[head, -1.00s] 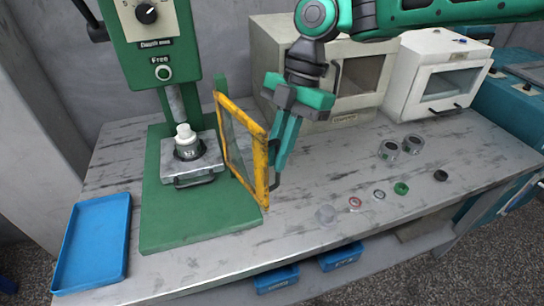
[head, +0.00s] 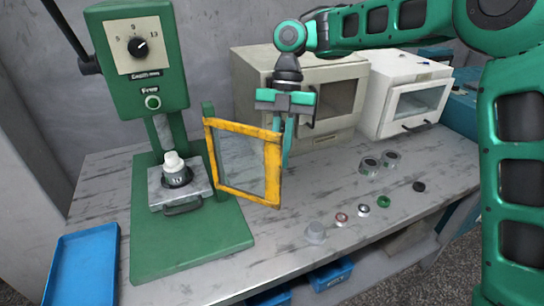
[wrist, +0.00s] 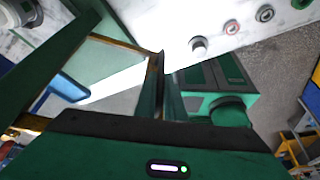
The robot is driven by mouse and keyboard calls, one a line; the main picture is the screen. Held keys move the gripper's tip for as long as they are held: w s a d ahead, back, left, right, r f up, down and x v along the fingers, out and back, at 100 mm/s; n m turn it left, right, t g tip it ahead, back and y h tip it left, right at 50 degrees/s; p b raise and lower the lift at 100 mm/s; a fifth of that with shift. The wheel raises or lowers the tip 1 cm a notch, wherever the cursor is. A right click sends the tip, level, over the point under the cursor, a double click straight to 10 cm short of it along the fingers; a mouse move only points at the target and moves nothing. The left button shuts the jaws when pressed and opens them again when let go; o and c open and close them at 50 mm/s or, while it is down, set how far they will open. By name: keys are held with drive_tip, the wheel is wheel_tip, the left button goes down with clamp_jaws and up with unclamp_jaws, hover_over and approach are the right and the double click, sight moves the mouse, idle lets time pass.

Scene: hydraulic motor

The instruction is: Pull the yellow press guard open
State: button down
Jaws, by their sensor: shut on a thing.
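The yellow press guard (head: 273,172) is a framed clear panel hinged on a green post at the right side of the green press (head: 140,65). It stands swung out to the right, its panel facing the head camera. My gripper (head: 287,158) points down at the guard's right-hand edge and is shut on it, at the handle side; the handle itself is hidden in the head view. In the wrist view, the fingers of my gripper (wrist: 166,100) close together beside the yellow frame (wrist: 152,75).
A white-capped part (head: 175,170) stands on the press plate. A blue tray (head: 85,262) lies at left. Several small rings and caps, including a green ring (head: 383,201), lie on the bench at right. A beige oven (head: 255,80) and a white oven (head: 385,105) stand behind.

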drive_tip(key=shift+r, duration=0.1)
drive_tip(key=c, duration=1.8)
unclamp_jaws()
drive_tip(key=shift+c, duration=0.2)
drive_tip(key=v, duration=1)
drive_tip(key=shift+r, duration=0.3)
drive_tip(key=shift+w, duration=0.1)
